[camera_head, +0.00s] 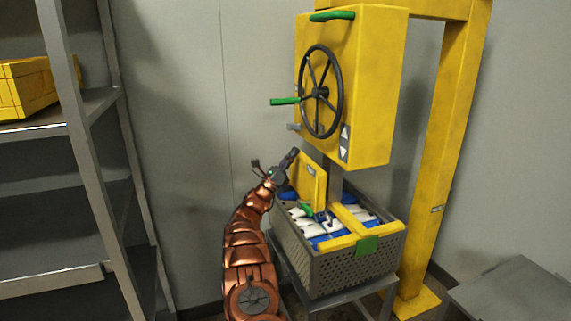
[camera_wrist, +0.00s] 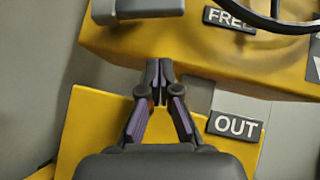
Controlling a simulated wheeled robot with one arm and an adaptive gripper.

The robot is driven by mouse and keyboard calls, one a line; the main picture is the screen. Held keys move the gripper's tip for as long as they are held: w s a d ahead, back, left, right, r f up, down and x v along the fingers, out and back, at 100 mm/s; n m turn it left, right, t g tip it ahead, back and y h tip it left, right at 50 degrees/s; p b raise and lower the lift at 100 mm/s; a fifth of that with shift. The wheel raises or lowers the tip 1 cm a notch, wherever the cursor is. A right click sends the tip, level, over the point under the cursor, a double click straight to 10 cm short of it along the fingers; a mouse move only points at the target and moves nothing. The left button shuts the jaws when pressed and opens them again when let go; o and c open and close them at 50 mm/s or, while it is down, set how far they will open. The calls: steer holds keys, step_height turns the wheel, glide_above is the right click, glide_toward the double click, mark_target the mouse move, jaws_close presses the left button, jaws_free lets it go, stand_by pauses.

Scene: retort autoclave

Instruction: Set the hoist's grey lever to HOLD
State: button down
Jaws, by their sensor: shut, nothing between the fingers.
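The yellow hoist box (camera_head: 367,90) hangs on a yellow frame. Its small grey lever (camera_head: 293,127) sticks out at the lower left edge, below a green handle (camera_head: 285,101). In the wrist view a grey lever end (camera_wrist: 138,8) shows at the top, partly cut off by the frame. A FREE label (camera_wrist: 229,18) is on the yellow face to its right. No HOLD label is in view. My gripper (camera_head: 293,152) is shut and empty just below the grey lever, apart from it. In the wrist view its fingertips (camera_wrist: 159,68) are together below the lever.
A black handwheel (camera_head: 321,92) is on the hoist's face. Below stands a grey perforated basket (camera_head: 345,270) with white and blue packs and yellow bars. A yellow plate with an OUT label (camera_wrist: 236,125) is beneath the hoist. A grey shelf (camera_head: 60,195) stands left.

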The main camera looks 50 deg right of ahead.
mark_target(295, 127)
steer(key=shift+w+d+r+p, duration=0.1)
steer(key=shift+d+r, duration=0.2)
steer(key=shift+r, duration=0.55)
steer(key=shift+w+d+r+p, duration=0.15)
steer(key=shift+d+r, duration=0.2)
steer(key=shift+r, duration=0.55)
steer(key=shift+s+d+r+p, duration=0.1)
steer(key=shift+d+r, duration=0.2)
steer(key=shift+r, duration=0.55)
steer(key=shift+w+f+n+b, duration=0.1)
steer(key=shift+n+b, duration=0.2)
